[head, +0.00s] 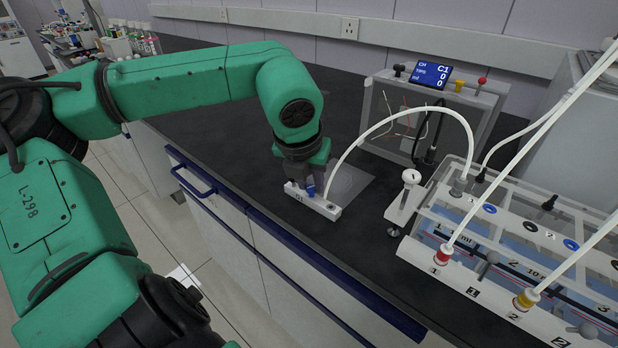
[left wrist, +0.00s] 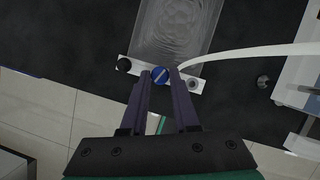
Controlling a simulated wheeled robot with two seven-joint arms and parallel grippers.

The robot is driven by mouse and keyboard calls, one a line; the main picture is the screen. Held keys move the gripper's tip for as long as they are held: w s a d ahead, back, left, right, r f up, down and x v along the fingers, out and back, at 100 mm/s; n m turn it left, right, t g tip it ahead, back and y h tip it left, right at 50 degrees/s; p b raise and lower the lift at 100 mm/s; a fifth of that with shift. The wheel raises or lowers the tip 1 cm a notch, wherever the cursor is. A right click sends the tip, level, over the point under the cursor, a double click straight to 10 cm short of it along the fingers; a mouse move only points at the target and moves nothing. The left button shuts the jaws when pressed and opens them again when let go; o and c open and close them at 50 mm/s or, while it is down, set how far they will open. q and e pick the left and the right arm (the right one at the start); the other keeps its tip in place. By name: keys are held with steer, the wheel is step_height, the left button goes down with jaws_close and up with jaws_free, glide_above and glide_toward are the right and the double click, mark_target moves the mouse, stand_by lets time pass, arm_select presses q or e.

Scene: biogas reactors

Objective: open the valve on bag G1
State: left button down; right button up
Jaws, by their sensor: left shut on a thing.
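The bag G1 (left wrist: 180,30) is a clear, flat bag lying on the black bench. A white bar (head: 325,207) runs along its near edge and carries a label that looks like G1. The blue valve knob (left wrist: 160,75) sits on this bar, with a light slot across its top. My left gripper (head: 311,183) points down at the bar; in the left wrist view its fingertips (left wrist: 161,80) are on either side of the blue knob, shut on it. A white tube leaves the bar to the right of the knob. My right gripper is in neither view.
A dark cap (left wrist: 124,65) sits at the bar's left end. To the right stand a white clamp stand (head: 405,200) and a clear reactor rack (head: 500,240) with tubes. A frame with a blue display (head: 430,75) stands behind. The bench's front edge is close by.

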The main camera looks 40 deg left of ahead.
arm_select(q)
steer(key=n+b, duration=0.1)
steer(key=n+y+b, duration=0.1)
steer(key=shift+w+d+f+n, duration=0.1)
steer(key=shift+f+n, duration=0.1)
steer(key=shift+n, duration=0.1)
steer(key=shift+n+g+b, duration=0.3)
steer(key=shift+n+b, duration=0.35)
steer(key=shift+n, duration=0.15)
steer(key=shift+d+r+n, duration=0.1)
steer(key=shift+r+n, duration=0.1)
steer(key=shift+n, duration=0.1)
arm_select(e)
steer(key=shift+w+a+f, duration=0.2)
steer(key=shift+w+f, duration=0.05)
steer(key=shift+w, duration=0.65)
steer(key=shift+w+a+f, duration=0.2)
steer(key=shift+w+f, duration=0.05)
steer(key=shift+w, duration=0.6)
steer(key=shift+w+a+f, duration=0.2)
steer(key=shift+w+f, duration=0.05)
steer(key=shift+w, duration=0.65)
arm_select(q)
steer(key=c, duration=0.7)
jaws_free()
steer(key=shift+y, duration=0.3)
steer(key=shift+o, duration=0.2)
steer(key=shift+r, duration=0.1)
